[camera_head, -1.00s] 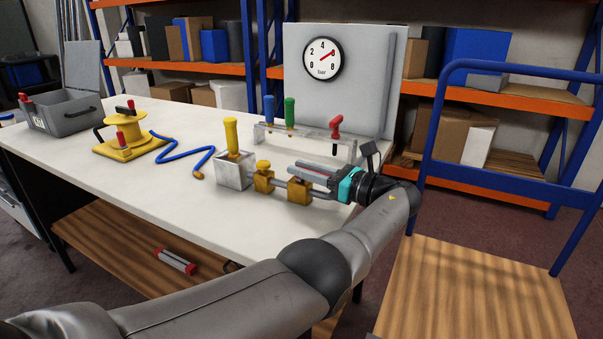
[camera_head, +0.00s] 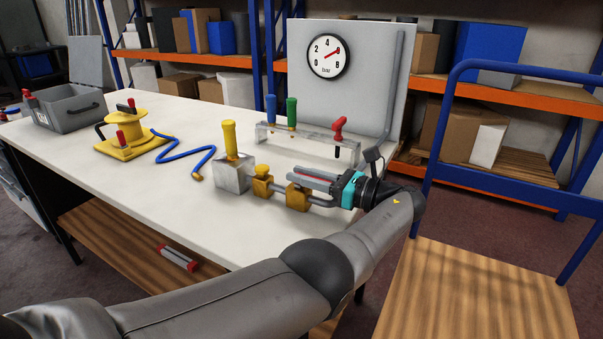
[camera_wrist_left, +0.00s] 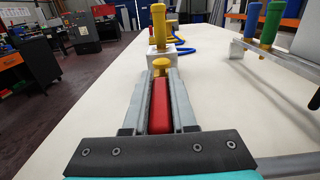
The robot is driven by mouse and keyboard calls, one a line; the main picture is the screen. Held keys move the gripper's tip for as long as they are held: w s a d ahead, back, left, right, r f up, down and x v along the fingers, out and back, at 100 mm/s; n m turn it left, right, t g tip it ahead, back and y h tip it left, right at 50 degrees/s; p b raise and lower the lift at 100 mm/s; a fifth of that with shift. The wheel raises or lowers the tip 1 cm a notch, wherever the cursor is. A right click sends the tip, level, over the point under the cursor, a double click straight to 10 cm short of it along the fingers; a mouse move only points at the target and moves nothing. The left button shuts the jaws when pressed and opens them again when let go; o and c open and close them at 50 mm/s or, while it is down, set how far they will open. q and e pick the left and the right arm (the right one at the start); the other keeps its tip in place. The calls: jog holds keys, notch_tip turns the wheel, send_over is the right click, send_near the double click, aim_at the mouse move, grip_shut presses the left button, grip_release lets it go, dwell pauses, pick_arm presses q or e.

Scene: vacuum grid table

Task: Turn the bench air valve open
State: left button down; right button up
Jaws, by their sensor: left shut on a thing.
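The bench air valve has a grey pipe (camera_head: 320,202) with brass fittings (camera_head: 298,197) near the right end of the white table. My left gripper (camera_head: 293,173) reaches in from the right above this pipe. Its two grey fingers are shut on the red valve lever (camera_head: 312,174), which lies lengthwise between them, roughly along the pipe. In the left wrist view the red lever also shows between the fingers (camera_wrist_left: 161,105), with a brass knob (camera_wrist_left: 162,66) just past the tips. The fingers hide part of the lever. My right gripper is out of view.
A metal block with a yellow handle (camera_head: 229,138) stands left of the valve. Behind is a rack (camera_head: 275,132) with blue, green and red-handled tools. A gauge (camera_head: 328,57) is on the grey panel. A blue hose (camera_head: 188,154), yellow reel (camera_head: 127,133) and grey box (camera_head: 75,112) lie left.

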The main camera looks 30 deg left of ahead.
pick_arm(q)
jog(key=shift+s+d+f, duration=0.15)
jog(key=shift+d+f, duration=0.1)
jog(key=shift+f, duration=0.05)
jog(key=c, duration=1.1)
grip_release()
jog(key=shift+o, duration=0.8)
jog(key=shift+d+r, duration=0.1)
jog(key=shift+d, duration=0.1)
jog(key=shift+o, duration=1.1)
jog(key=shift+a+r, duration=0.1)
jog(key=shift+a, duration=0.05)
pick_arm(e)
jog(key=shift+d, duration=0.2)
pick_arm(q)
jog(key=shift+r, duration=0.1)
